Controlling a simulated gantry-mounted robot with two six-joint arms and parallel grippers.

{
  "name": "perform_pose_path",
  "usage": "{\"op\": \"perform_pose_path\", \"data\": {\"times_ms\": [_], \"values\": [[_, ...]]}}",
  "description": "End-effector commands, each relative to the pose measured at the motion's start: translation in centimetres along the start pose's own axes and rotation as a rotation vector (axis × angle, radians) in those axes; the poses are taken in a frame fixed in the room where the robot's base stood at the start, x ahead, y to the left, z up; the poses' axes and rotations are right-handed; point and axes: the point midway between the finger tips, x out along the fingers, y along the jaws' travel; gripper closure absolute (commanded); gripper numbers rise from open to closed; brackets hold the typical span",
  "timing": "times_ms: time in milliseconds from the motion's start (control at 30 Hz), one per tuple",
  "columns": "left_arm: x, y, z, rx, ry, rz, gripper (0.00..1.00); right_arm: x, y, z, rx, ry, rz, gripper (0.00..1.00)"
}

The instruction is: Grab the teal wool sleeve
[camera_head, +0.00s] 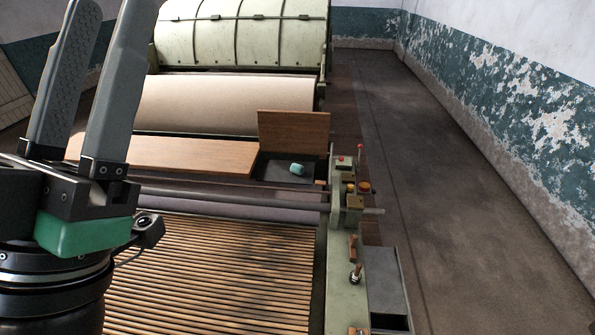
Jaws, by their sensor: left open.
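The teal wool sleeve (297,169) is a small rounded teal piece. It lies on the dark floor of an open compartment (270,170) in the wooden top of the machine, right of centre. My left gripper (112,12) is large in the left foreground with its two grey fingers pointing up. The fingers are apart with nothing between them. It is well to the left of the sleeve and much nearer the camera. My right gripper is not in view.
A wooden lid (294,132) stands raised behind the compartment. A roller bar (240,198) crosses in front of it, above a slatted wooden apron (215,270). A control post with knobs (347,190) stands to the right. The floor at right (460,220) is clear.

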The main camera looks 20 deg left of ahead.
Motion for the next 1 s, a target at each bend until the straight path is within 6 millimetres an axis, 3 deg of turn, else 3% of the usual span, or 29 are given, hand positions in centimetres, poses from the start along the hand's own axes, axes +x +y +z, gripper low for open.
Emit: {"op": "perform_pose_path", "data": {"times_ms": [100,367,633,800,867,1000], "values": [[0.0,0.0,0.0,0.000,0.000,0.000,0.48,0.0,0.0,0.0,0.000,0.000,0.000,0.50],[0.0,0.0,0.0,0.000,0.000,0.000,0.01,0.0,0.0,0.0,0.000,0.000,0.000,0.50],[0.0,0.0,0.0,0.009,0.000,0.000,0.00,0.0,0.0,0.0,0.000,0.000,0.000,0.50],[0.0,0.4,0.0,0.108,0.004,0.016,0.00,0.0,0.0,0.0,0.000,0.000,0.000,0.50],[0.6,0.7,1.0,0.132,-0.005,0.035,0.00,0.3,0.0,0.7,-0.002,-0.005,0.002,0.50],[3.8,1.0,4.6,0.172,-0.010,0.078,0.00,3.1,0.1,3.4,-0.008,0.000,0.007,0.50]]}}
